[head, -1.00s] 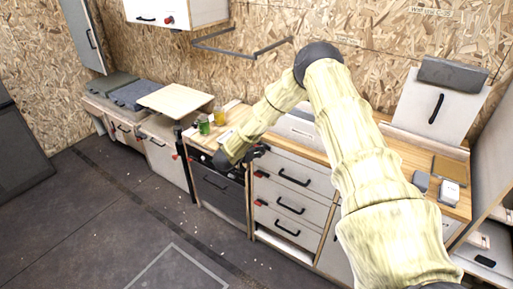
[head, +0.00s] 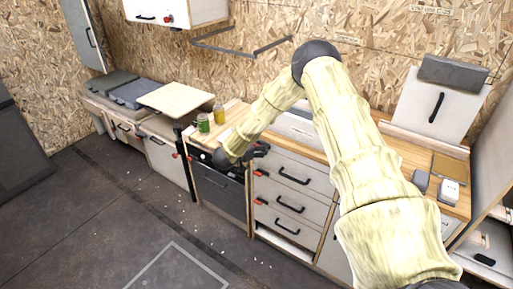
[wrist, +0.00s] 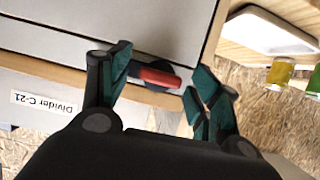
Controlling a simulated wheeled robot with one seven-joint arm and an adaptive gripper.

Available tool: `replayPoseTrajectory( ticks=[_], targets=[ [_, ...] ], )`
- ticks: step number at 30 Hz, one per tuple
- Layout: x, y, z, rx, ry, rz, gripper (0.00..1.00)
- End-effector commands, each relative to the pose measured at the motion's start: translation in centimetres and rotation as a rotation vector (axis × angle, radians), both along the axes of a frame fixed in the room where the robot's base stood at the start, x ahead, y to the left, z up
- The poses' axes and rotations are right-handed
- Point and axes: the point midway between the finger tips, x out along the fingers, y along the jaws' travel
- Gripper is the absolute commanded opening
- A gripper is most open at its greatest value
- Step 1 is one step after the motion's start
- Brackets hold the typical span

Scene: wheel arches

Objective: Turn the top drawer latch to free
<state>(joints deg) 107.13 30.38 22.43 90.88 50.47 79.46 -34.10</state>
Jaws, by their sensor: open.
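The top drawer (head: 312,180) is a white front with a black bar handle, in the wooden-edged cabinet right of my gripper in the head view. In the wrist view a latch (wrist: 158,77) with a red lever on a dark round base sits at the wooden edge by a white panel (wrist: 130,25). Its lever lies roughly crosswise in the picture. My gripper (wrist: 160,80) is open, with one finger on each side of the latch; I cannot tell whether either touches it. In the head view my gripper (head: 258,150) is small and partly hidden by my arm.
Lower drawers (head: 289,208) have red latches at their left edges. A dark front (head: 220,190) stands to the left. A green jar (head: 203,122) and a yellow jar (head: 218,113) stand on the counter behind my wrist. The floor (head: 100,220) in front is clear apart from small specks.

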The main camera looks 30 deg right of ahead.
Motion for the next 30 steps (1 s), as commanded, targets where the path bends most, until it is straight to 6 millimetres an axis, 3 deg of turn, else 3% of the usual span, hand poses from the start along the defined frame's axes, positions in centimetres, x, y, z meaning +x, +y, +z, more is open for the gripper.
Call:
replayPoseTrajectory(
  ticks=[5, 21, 30],
  targets=[
    [-0.3, 1.0, 0.4, 0.001, 0.0, 0.001, 0.62],
    [-3.4, 8.6, 3.9, 0.0, 0.0, 0.001, 0.62],
    [-4.1, 10.2, 4.5, 0.001, 0.0, 0.001, 0.62]
  ],
)
